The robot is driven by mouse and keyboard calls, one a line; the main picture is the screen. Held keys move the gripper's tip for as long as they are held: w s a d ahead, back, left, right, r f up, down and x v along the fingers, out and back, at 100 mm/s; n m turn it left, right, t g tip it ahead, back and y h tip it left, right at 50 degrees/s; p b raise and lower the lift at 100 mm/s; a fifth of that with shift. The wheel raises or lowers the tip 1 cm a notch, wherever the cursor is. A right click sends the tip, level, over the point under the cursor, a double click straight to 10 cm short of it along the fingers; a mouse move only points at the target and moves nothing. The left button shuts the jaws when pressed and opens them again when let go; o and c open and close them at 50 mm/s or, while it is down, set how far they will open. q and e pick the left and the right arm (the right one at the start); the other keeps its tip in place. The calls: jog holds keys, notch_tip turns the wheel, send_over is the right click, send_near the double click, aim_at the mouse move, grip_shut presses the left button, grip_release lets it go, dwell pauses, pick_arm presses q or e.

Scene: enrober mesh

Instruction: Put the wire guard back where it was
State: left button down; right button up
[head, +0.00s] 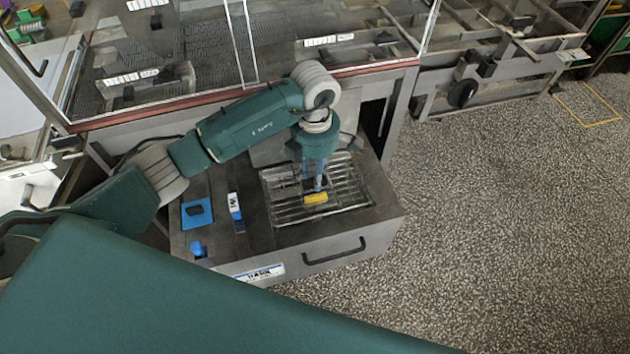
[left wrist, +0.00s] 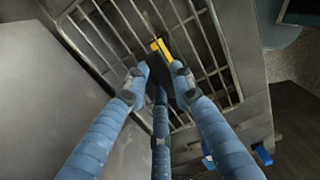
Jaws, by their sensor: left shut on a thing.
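The wire guard (head: 345,195) is a grid of bare metal rods with a small yellow grip (head: 316,198) on it. It is at the top of a grey metal cabinet (head: 385,215), over a dark recess. My left gripper (head: 317,187) points down at the guard and is shut at the yellow grip. In the left wrist view the blue fingers (left wrist: 158,68) close together at the yellow grip (left wrist: 161,47), with the rods (left wrist: 105,40) around them. The fingertips partly hide the grip. I cannot tell whether the guard lies flush or slightly raised. My right gripper is out of view.
On the cabinet top, left of the guard, lie a blue plate (head: 197,213), a blue and white item (head: 235,207) and a small blue piece (head: 198,249). A glazed machine with a red-brown edge (head: 240,97) stands behind. Speckled floor (head: 480,220) is free to the right.

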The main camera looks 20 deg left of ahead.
pick_arm(q)
notch_tip(320, 180, down, 4)
jog(key=shift+s+r, duration=0.1)
jog(key=shift+r, duration=0.15)
jog(key=shift+f, duration=0.15)
jog(key=shift+f, duration=0.1)
jog(key=shift+f, duration=0.15)
jog(key=c, duration=1.5)
grip_release()
jog(key=shift+o, duration=0.2)
